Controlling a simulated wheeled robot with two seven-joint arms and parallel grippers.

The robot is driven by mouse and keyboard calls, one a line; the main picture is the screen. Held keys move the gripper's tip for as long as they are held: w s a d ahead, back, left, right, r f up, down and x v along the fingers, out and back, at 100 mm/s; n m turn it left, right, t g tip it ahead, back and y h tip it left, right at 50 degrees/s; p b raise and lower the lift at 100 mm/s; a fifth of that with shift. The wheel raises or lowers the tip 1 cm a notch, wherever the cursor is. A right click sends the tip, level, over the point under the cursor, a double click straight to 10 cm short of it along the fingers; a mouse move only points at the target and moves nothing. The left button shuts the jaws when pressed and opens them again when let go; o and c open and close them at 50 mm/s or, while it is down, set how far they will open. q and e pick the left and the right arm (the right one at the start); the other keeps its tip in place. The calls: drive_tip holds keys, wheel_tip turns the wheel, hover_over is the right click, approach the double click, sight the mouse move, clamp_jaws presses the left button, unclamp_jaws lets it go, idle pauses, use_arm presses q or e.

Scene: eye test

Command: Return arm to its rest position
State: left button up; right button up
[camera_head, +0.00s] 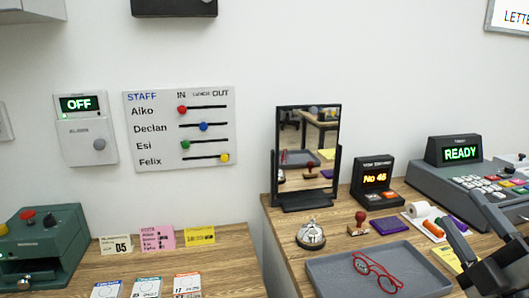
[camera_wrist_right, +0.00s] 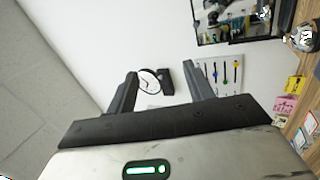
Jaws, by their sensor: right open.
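My right gripper (camera_head: 456,252) is at the lower right edge of the head view, in front of the right table. Its two dark fingers stand apart with nothing held between them. In the right wrist view the gripper (camera_wrist_right: 160,74) is also open, its fingers apart against the white wall. A round clock (camera_wrist_right: 148,81) shows beyond the fingers, well away from them. My left gripper is in neither view.
The right table holds a grey tray (camera_head: 325,269) with red glasses (camera_head: 377,272), a bell (camera_head: 310,235), a stamp (camera_head: 358,224), a mirror (camera_head: 307,155) and a cash register (camera_head: 470,185). A green machine (camera_head: 42,243) and cards stand on the left table.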

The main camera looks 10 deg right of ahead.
wheel_tip(320, 180, down, 18)
drive_tip(key=s+m+g+h, duration=0.2)
drive_tip(key=m+g+h, duration=0.4)
drive_tip(key=m+g, duration=0.5)
drive_tip(key=s+a+f+m+g+y, duration=0.4)
drive_tip(key=s+a+f+g+y, duration=0.3)
drive_tip(key=s+a+f, duration=0.6)
use_arm(q)
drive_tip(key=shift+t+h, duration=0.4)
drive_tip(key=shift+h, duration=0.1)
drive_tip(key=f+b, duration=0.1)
drive_tip(key=b, duration=0.2)
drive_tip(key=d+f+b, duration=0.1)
drive_tip(key=b, duration=0.2)
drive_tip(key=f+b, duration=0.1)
drive_tip(key=b, duration=0.2)
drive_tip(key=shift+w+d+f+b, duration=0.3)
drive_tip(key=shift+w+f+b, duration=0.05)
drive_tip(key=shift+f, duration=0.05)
use_arm(e)
drive_tip(key=w+a+f+t+y, duration=0.1)
drive_tip(key=w+a+f+t, duration=0.2)
drive_tip(key=f, duration=0.3)
drive_tip(key=w+a+f+t+y, duration=0.1)
drive_tip(key=w+a+f+t, duration=0.2)
drive_tip(key=f, duration=0.4)
drive_tip(key=shift+w+a+f, duration=0.15)
drive_tip(key=shift+w+a, duration=0.55)
drive_tip(key=shift+a, duration=0.1)
